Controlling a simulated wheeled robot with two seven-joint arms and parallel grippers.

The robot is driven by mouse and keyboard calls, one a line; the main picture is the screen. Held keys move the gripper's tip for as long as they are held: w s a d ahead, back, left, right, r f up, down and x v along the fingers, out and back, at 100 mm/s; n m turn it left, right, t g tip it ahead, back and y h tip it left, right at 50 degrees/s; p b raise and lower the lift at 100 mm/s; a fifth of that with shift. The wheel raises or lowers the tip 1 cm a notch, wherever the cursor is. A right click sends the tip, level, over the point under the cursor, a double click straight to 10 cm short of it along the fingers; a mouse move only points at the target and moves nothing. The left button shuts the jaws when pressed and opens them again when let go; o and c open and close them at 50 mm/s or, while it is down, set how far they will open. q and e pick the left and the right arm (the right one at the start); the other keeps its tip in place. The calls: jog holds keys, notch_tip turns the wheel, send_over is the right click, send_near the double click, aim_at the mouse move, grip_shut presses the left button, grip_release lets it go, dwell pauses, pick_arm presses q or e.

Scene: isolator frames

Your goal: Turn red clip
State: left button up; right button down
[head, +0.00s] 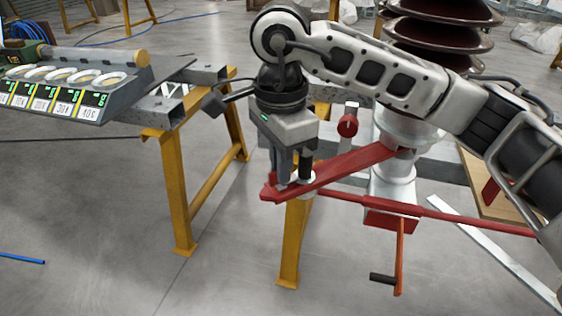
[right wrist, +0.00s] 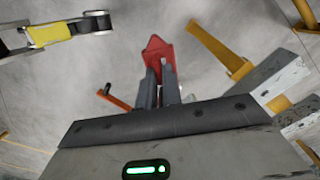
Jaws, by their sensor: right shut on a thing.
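The red clip (head: 345,171) is a long flat red bar that runs from the pale grey post under the isolator to a pointed end at the left. My right gripper (head: 292,180) points down at this left end and is shut on it. In the right wrist view the pointed red end (right wrist: 158,47) shows between and beyond the two dark fingers (right wrist: 159,92) of my gripper. The fingers hide part of the bar. My left gripper is not in view.
A brown ribbed isolator (head: 440,35) stands behind my right arm. A thin red rod (head: 450,213) and an orange crank (head: 400,255) with a black handle lie below the bar. Yellow trestles (head: 178,195) stand nearby. A labelled tray (head: 60,95) is at left.

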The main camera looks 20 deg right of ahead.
jog(key=c, duration=1.6)
grip_release()
jog(key=shift+o, duration=0.2)
pick_arm(q)
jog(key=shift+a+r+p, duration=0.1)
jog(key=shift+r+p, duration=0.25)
jog(key=shift+p, duration=0.9)
pick_arm(e)
notch_tip(320, 180, up, 16)
